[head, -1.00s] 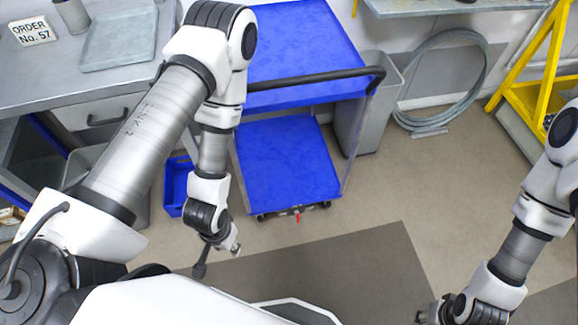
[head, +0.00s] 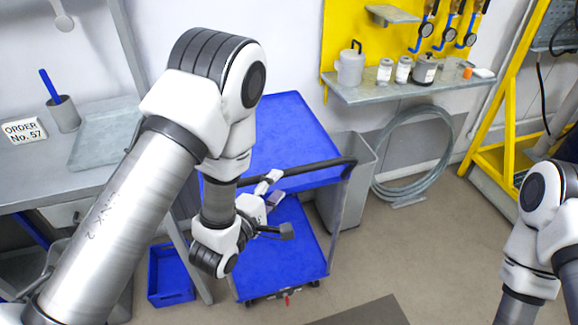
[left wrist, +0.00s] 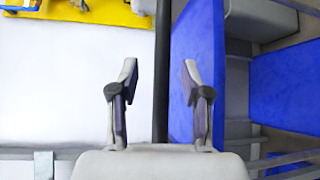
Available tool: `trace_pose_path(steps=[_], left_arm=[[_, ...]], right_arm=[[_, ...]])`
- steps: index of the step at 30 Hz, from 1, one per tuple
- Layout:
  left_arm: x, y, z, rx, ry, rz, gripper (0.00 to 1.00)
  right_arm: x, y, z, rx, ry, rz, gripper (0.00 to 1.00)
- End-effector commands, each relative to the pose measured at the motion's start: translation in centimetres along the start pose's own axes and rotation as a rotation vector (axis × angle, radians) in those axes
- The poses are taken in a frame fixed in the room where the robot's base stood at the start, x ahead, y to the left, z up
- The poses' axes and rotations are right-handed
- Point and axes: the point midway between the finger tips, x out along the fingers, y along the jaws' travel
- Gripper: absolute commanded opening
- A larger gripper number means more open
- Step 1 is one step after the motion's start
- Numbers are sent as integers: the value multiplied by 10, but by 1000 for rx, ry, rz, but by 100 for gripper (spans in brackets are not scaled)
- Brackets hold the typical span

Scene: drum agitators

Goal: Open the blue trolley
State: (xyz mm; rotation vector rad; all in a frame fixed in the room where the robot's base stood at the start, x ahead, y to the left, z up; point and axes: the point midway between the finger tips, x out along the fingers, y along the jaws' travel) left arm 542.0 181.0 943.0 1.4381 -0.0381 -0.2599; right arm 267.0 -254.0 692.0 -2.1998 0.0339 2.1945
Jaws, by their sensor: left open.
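The blue trolley has an upper shelf (head: 270,135) and a lower shelf (head: 270,255), with a black handle bar (head: 315,164) along the upper shelf's near side. A small red part (head: 286,299) shows at its lower front edge. My left gripper (head: 276,186) is open at the handle bar, near its middle. In the left wrist view, the black bar (left wrist: 161,40) runs upright between the two spread fingers (left wrist: 159,72), with space on both sides. I cannot tell how deep it sits between them. My left arm hides the trolley's left part. My right gripper is out of view.
A grey bin (head: 345,160) stands against the trolley's right side. A coiled hose (head: 413,155) leans by the wall. A workbench (head: 50,185) is at the left, with a blue box (head: 170,277) on the floor. Floor at right of the trolley is clear.

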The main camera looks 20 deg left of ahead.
Motion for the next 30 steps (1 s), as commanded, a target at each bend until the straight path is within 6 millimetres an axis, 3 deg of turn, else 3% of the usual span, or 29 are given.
trace_pose_path(steps=[12,20,21,25,30], left_arm=[[68,-2,-1,0,1,-4,48],[74,-4,-1,0,2,-6,48],[74,-4,-1,0,2,-6,44],[73,-4,-1,0,3,-6,0],[73,-4,-1,0,3,-6,0]], right_arm=[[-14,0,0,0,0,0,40],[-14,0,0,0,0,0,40],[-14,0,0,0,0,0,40],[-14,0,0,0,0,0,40],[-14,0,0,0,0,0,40]])
